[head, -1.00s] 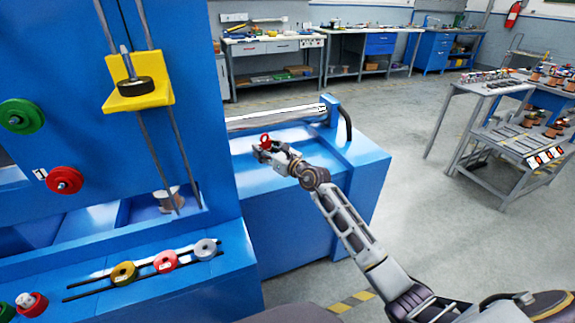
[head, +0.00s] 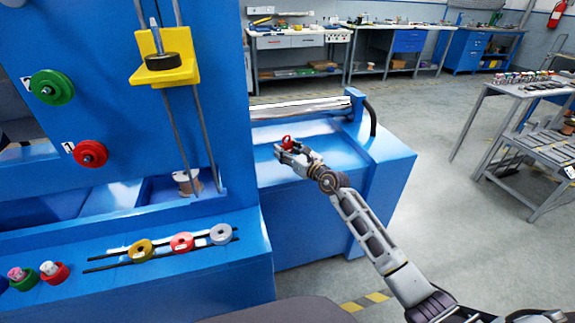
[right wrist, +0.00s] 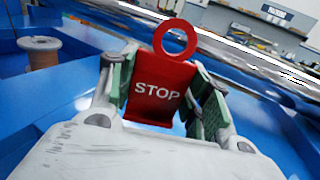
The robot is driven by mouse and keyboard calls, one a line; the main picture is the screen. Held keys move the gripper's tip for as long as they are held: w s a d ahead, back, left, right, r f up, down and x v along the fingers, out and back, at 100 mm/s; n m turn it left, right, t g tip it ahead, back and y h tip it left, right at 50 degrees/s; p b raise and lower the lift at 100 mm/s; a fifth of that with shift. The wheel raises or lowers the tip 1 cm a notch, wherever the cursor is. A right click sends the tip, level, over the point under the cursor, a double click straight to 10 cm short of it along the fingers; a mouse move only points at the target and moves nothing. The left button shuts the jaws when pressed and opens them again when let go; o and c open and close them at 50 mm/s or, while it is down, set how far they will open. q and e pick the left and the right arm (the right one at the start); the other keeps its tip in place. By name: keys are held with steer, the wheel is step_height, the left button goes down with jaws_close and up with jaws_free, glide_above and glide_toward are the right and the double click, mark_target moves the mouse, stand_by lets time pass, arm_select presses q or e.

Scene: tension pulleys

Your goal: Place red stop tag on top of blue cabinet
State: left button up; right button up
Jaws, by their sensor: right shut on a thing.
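The red stop tag (right wrist: 158,92) with a ring on top is between the fingers of my right gripper (right wrist: 160,85) in the right wrist view, with its STOP lettering upright. In the head view the tag (head: 287,142) shows as a small red spot at the tip of my right gripper (head: 284,150). My right gripper is shut on it, over the top of the blue cabinet (head: 385,172). I cannot tell whether the tag touches the cabinet top. My left gripper is not in view.
A metal roller (head: 300,107) runs along the back of the cabinet. The blue machine with a yellow bracket (head: 165,70), red pulley (head: 90,153) and green pulley (head: 52,87) stands at left. A spool (head: 186,183) sits in its recess. Grey carts (head: 530,150) stand at right.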

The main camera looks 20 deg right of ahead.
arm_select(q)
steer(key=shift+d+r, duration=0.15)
arm_select(e)
steer(key=shift+f, duration=0.6)
steer(key=shift+f+b, duration=0.65)
steer(key=shift+f, duration=0.5)
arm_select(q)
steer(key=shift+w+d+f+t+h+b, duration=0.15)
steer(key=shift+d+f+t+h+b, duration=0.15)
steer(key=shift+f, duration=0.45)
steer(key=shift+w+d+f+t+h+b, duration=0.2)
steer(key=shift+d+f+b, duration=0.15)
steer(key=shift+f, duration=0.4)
arm_select(e)
steer(key=shift+f, duration=0.75)
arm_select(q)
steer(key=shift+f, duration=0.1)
arm_select(e)
steer(key=shift+f, duration=0.1)
steer(key=o, duration=1)
